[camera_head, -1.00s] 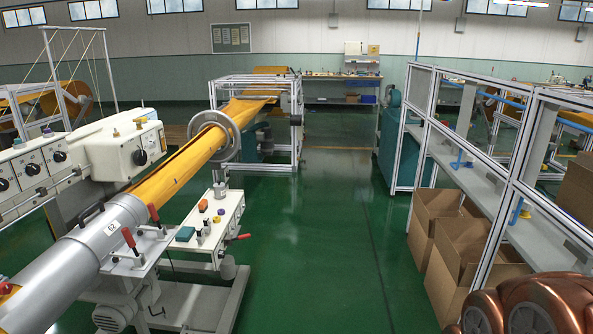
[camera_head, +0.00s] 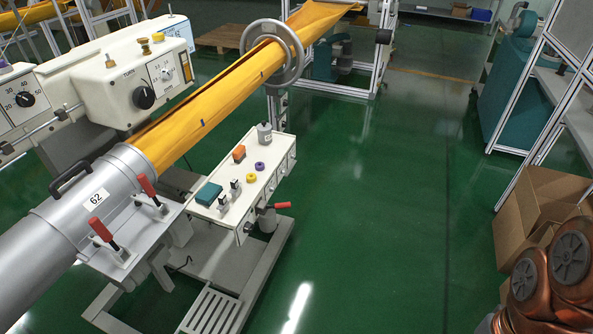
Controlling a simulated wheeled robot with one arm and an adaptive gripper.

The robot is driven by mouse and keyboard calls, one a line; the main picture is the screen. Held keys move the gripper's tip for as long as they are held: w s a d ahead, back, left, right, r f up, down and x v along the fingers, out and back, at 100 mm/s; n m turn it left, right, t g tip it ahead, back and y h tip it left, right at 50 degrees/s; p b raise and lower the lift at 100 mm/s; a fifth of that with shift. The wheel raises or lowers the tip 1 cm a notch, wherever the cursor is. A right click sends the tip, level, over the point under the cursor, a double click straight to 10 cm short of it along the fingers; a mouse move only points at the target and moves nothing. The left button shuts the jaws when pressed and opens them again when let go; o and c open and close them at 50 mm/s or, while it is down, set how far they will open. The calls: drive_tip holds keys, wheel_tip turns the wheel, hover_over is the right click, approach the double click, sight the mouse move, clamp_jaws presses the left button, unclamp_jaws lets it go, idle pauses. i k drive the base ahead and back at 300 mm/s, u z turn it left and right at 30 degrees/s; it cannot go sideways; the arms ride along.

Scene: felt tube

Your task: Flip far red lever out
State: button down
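Two red-handled levers stand on a grey metal plate (camera_head: 150,222) beside the grey tube (camera_head: 60,228) marked 62. The far red lever (camera_head: 147,187) is raised, its handle leaning up and to the left toward the tube's end. The near red lever (camera_head: 102,231) leans up and left in a similar way. A yellow felt strip (camera_head: 215,100) enters the tube's open end and runs back through a grey ring (camera_head: 290,67). Another red handle (camera_head: 281,205) lies nearly level at the front of the white control box. My gripper is not in view.
The white control box (camera_head: 262,185) carries several small coloured knobs, right of the levers. A white dial unit (camera_head: 125,80) stands behind the tube. Open green floor (camera_head: 385,230) lies to the right, with a cardboard box (camera_head: 540,205) at the far right.

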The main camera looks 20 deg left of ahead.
sight(283, 205)
drive_tip(key=i, duration=2.55)
drive_tip(key=u, duration=4.2)
